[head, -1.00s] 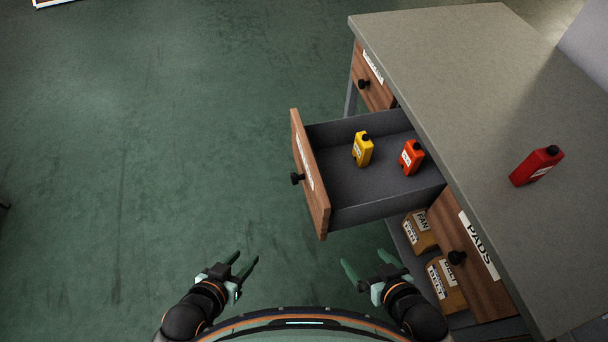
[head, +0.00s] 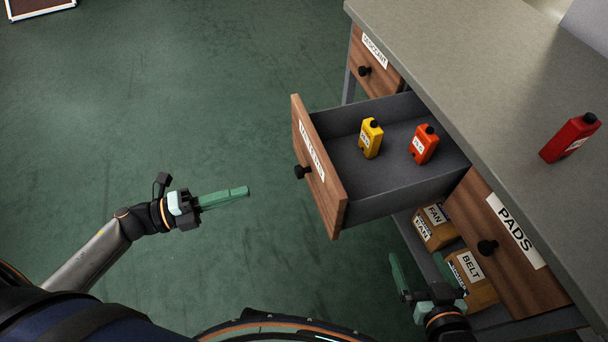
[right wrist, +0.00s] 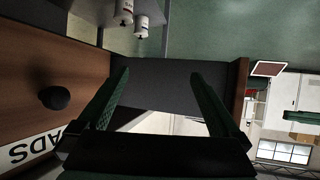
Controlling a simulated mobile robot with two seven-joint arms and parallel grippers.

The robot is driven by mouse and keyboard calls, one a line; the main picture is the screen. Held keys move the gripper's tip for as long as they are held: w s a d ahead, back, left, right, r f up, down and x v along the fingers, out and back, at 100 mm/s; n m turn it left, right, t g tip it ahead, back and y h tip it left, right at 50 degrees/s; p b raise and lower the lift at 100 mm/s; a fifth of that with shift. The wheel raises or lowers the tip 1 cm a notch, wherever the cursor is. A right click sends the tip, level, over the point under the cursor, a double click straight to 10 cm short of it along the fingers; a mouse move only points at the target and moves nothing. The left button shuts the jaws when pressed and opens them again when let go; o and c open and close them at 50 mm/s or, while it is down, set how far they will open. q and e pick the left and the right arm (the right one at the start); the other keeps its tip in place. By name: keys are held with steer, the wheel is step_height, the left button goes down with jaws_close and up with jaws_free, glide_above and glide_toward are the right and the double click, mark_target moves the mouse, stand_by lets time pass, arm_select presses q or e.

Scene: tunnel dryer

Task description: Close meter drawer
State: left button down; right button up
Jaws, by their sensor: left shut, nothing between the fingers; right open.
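The meter drawer (head: 318,166) is pulled out from the bench, with a wooden front, a white label that is hard to read and a black knob (head: 302,172). A yellow meter (head: 371,138) and an orange-red meter (head: 423,145) stand inside it. My left gripper (head: 246,191) is shut and empty, left of the drawer front and apart from it, pointing right. My right gripper (head: 416,263) is open and empty, below the drawer near the lower shelf. In the right wrist view the dark drawer side (right wrist: 165,83) shows beyond its fingers (right wrist: 160,95).
The grey bench top (head: 480,100) carries a red meter (head: 571,138). The PADS drawer (head: 510,250) and the far-end drawer (head: 376,65) are shut. FAN (head: 434,228) and BELT (head: 472,277) boxes lie on the lower shelf. The green floor (head: 180,90) at left is clear.

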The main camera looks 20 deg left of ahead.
mark_target(316, 172)
arm_select(q)
steer(key=x, duration=1.2)
steer(key=shift+w+d+b, duration=0.15)
steer(key=shift+d+b, duration=0.15)
steer(key=shift+w+d, duration=0.35)
steer(key=shift+d, duration=0.15)
arm_select(e)
steer(key=shift+t+y, duration=0.3)
steer(key=shift+t, duration=0.5)
steer(key=shift+w+r, duration=0.3)
steer(key=shift+r, duration=0.3)
steer(key=shift+w+r, duration=0.35)
steer(key=shift+r, duration=0.3)
steer(key=shift+w+r, duration=0.3)
steer(key=shift+r, duration=0.3)
steer(key=shift+d+n, duration=0.1)
steer(key=shift+n, duration=0.2)
